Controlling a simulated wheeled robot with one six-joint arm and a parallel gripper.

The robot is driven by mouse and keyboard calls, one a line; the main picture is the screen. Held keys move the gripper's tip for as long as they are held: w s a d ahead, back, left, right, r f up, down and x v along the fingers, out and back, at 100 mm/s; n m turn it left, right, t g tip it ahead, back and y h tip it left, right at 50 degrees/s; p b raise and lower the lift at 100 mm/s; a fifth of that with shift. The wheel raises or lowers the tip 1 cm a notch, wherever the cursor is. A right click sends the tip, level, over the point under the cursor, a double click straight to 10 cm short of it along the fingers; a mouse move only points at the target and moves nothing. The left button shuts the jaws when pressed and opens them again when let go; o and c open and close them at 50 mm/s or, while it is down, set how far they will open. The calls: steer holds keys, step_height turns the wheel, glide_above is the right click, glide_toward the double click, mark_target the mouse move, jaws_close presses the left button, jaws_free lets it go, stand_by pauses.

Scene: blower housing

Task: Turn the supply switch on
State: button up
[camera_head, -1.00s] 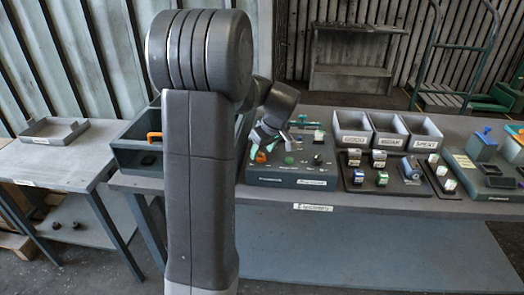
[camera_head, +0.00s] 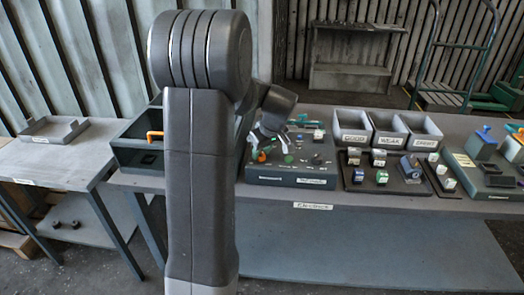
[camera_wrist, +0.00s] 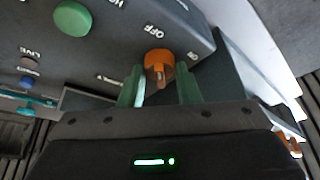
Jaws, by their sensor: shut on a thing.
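The supply switch is an orange knob (camera_wrist: 159,66) on the dark control box, with "OFF" and "ON" lettering beside it in the wrist view. The orange knob (camera_head: 261,156) also shows small at the left of the box (camera_head: 290,179) in the head view. My gripper (camera_wrist: 160,84) has its two green fingers on either side of the knob, shut on it. In the head view my gripper (camera_head: 269,143) is over the left part of the box, partly hidden by my arm. I cannot tell exactly which mark the knob points at.
A green button (camera_wrist: 73,18) sits on the same panel. Three grey bins (camera_head: 353,140) and a board of small blocks (camera_head: 405,184) stand to the right. A dark crate (camera_head: 130,157) with an orange handle stands left of my arm.

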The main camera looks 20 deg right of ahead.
steer(key=m+h, duration=0.1)
steer(key=m, duration=0.1)
steer(key=m+b, duration=0.1)
steer(key=m, duration=0.1)
steer(key=shift+a+h, duration=0.2)
steer(key=shift+h, duration=0.2)
steer(key=m, duration=0.2)
steer(key=m+h+b, duration=0.1)
steer(key=m, duration=0.1)
steer(key=shift+m+h, duration=0.3)
steer(key=shift+m, duration=0.1)
steer(key=m+b, duration=0.1)
steer(key=m, duration=0.1)
steer(key=m+g+h+b, duration=0.1)
steer(key=m, duration=0.1)
steer(key=shift+w+a+f+g+b, duration=0.15)
steer(key=shift+g+b, duration=0.15)
steer(key=shift+b, duration=0.05)
steer(key=m+b, duration=0.1)
steer(key=m, duration=0.1)
steer(key=m+g+h+b, duration=0.1)
steer(key=m, duration=0.1)
steer(key=shift+w+m+g, duration=0.1)
steer(key=shift+m+g, duration=0.2)
steer(key=o, duration=1)
steer(key=shift+c, duration=0.2)
